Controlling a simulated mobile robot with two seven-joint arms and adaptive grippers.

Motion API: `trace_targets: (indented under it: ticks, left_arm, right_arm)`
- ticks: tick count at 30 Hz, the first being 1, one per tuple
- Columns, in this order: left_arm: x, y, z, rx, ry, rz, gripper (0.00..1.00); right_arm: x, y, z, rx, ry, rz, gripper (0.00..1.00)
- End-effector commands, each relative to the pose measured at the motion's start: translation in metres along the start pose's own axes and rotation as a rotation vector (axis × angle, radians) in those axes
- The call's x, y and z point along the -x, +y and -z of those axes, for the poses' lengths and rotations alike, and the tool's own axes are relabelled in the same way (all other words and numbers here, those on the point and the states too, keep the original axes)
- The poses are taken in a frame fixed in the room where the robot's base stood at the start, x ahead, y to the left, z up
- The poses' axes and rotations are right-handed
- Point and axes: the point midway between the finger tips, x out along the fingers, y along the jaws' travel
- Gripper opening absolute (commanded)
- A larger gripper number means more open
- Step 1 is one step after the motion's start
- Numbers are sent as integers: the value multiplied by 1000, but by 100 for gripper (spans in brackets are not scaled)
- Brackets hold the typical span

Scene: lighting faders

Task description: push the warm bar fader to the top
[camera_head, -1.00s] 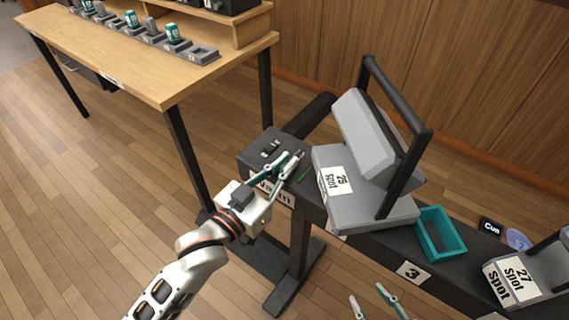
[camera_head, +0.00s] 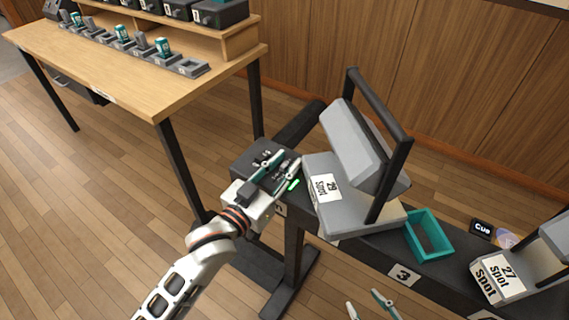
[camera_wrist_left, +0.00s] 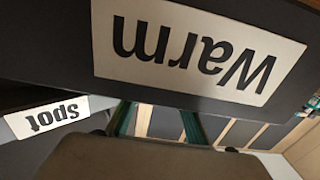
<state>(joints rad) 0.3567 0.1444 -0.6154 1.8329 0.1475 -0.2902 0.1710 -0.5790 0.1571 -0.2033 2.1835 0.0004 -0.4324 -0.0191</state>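The dark fader box (camera_head: 243,158) stands at the left end of the black stand. Its white "Warm" label (camera_wrist_left: 195,50) shows upside down in the left wrist view. My left gripper (camera_head: 284,160) is over the box top, its two teal fingers apart. The gripper and its fingers cover much of the top, so I cannot tell the fader knob's exact position or whether a finger touches it. My right gripper (camera_head: 368,303) is open and empty at the bottom edge.
A grey spot lamp (camera_head: 352,205) labelled 29 with a black yoke stands close right of the box. Farther right are a teal tray (camera_head: 411,236), a Cue button (camera_head: 481,228) and a spot lamp labelled 27 (camera_head: 497,279). A wooden desk (camera_head: 150,92) stands behind left.

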Motion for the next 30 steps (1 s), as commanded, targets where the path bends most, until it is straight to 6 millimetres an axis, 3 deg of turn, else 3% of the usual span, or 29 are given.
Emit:
trace_targets:
  ticks: [8,22,30]
  left_arm:
    - [6,0,0,0,0,0,26]
    - [92,0,-1,0,-2,0,26]
    - [118,0,0,0,0,0,26]
  right_arm:
    - [-2,1,6,-2,10,-2,40]
    - [-1,0,4,0,6,0,40]
    - [-1,0,3,0,6,0,40]
